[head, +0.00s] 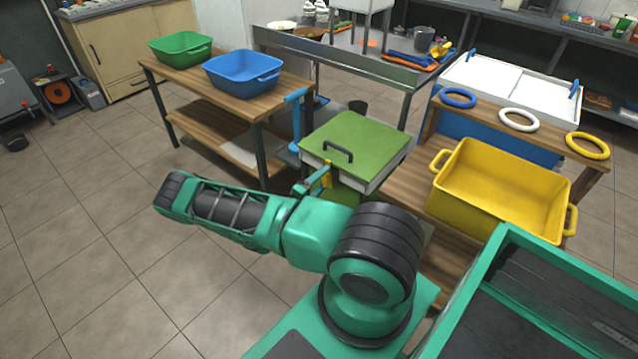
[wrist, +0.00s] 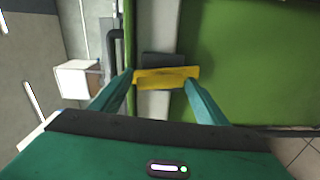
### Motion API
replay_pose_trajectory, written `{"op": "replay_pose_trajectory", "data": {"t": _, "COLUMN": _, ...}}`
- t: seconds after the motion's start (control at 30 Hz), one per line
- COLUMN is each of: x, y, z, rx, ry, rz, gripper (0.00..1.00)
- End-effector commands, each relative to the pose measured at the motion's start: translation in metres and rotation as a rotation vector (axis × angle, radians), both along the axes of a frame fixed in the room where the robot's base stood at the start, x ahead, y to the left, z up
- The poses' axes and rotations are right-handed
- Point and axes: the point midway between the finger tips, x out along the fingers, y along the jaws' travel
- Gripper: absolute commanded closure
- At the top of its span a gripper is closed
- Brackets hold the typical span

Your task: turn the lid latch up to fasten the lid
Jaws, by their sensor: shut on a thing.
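The press has a green lid (head: 365,135) with a black handle (head: 338,152) and a pale rim, and it lies closed on the green body. The yellow lid latch (head: 328,172) is on the near side, by the lid's edge, and looks roughly upright there. In the wrist view the latch (wrist: 165,77) lies across the pale rim band (wrist: 153,104) and the green surface beside it. My gripper (wrist: 162,78) is shut on the latch, one finger at each end of the yellow piece. In the head view my gripper (head: 321,178) is small and partly hidden by my arm.
A blue upright lever (head: 296,115) stands behind left of the lid. A wooden table with green (head: 180,48) and blue (head: 243,73) tubs is at left. A yellow crate (head: 495,195) on a wooden stand is close at right. Open tiled floor lies to the left.

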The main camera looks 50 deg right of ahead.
Motion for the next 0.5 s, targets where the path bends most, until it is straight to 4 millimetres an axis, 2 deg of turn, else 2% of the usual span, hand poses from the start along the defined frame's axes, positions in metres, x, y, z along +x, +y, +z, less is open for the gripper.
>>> {"op": "replay_pose_trajectory", "data": {"t": 0.5, "x": -0.0035, "y": -0.0021, "z": -0.0009, "rx": 0.011, "ry": -0.131, "rz": -0.007, "gripper": 0.55}}
